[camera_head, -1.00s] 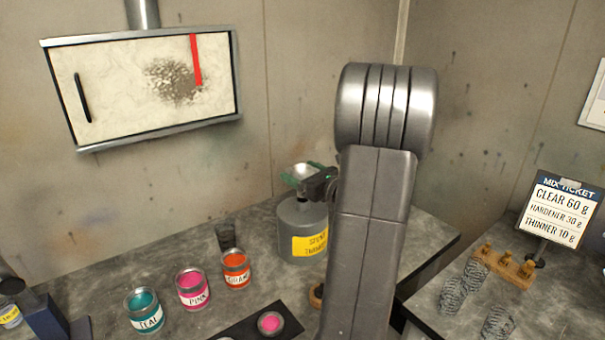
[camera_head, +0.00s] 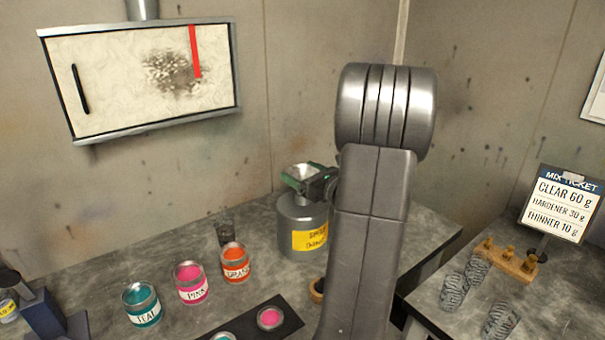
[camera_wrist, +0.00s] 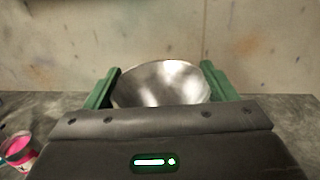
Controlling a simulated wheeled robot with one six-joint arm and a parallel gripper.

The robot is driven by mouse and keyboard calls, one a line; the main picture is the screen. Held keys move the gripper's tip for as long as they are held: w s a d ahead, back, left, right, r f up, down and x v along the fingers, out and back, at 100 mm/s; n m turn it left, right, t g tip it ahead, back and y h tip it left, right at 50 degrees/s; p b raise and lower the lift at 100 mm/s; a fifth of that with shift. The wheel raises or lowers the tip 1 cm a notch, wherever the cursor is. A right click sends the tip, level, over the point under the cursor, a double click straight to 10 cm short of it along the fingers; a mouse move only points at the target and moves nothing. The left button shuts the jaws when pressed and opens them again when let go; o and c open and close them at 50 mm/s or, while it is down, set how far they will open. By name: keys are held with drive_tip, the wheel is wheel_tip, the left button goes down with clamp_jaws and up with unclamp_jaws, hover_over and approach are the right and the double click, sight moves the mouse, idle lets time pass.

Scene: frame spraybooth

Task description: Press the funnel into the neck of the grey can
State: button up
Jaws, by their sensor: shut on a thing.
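The grey can (camera_head: 291,226) with a yellow label stands upright on the bench near the back wall. The metal funnel (camera_wrist: 160,84) is between the green fingers of my gripper (camera_wrist: 160,88), which is shut on it. In the head view the funnel (camera_head: 303,171) is directly above the can's top, its wide mouth facing up. My gripper (camera_head: 304,178) reaches it from the right.
A dark mat (camera_head: 285,326) lies in front. A mix ticket sign (camera_head: 561,205) stands on the right bench.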

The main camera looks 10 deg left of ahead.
drive_tip(key=shift+f+b, duration=0.55)
drive_tip(key=shift+f, duration=0.2)
drive_tip(key=o, duration=1)
drive_tip(key=shift+c, duration=0.2)
drive_tip(key=b+v, duration=0.2)
drive_tip(key=v, duration=1.2)
drive_tip(key=shift+a, duration=0.15)
drive_tip(key=p+x, duration=0.2)
drive_tip(key=x, duration=1.2)
drive_tip(key=shift+r, duration=0.2)
